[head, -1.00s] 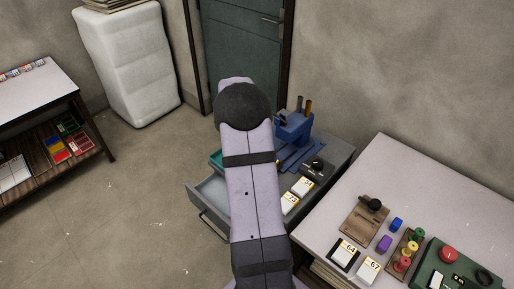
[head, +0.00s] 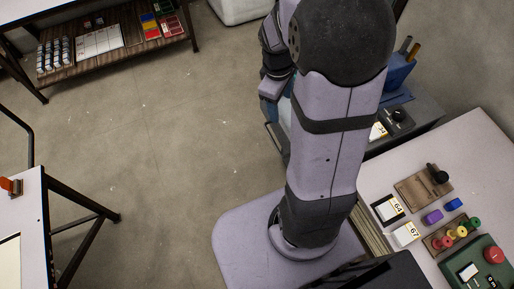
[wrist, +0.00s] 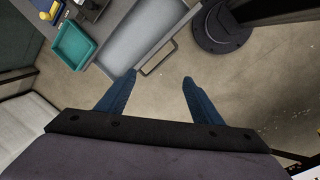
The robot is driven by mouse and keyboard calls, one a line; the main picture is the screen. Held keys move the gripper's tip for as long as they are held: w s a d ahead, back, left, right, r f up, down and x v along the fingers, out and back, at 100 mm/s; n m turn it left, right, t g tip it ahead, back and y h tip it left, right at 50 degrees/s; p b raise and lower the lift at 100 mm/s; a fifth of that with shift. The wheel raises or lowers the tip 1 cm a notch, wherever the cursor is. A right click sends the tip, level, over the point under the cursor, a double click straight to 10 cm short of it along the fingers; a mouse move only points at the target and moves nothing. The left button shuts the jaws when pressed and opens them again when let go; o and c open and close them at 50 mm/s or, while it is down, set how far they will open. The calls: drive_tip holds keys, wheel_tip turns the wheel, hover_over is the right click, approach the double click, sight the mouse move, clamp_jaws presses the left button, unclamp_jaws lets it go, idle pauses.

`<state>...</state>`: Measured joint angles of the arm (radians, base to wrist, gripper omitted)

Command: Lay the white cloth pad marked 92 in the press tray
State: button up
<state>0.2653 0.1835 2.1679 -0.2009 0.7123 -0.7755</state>
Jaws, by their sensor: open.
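My gripper (wrist: 160,76) is open in the wrist view, with two blue fingers apart and nothing between them. It hangs over the floor by the handle of an open grey drawer (wrist: 150,28). I can read no pad marked 92. In the head view, white pads marked 64 (head: 388,209) and 67 (head: 405,234) lie on the right table. Another white pad (head: 378,131) on the cabinet behind my arm is partly hidden and its number is unclear. I cannot identify the press tray with certainty.
A teal tray (wrist: 75,46) stands beside the drawer. A wooden block with a black knob (head: 423,187), coloured spools (head: 461,232) and a green box with a red button (head: 480,265) crowd the right table (head: 480,160). The floor (head: 170,140) at left is clear.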

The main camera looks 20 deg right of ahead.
drive_tip(key=s+a+m+y, duration=0.1)
drive_tip(key=s+a+m, duration=0.6)
drive_tip(key=s+a, duration=0.4)
drive_tip(key=shift+a+f+m+g+y, duration=0.3)
drive_tip(key=shift+a+f+y, duration=0.1)
drive_tip(key=shift+a, duration=0.25)
drive_tip(key=shift+r, duration=0.1)
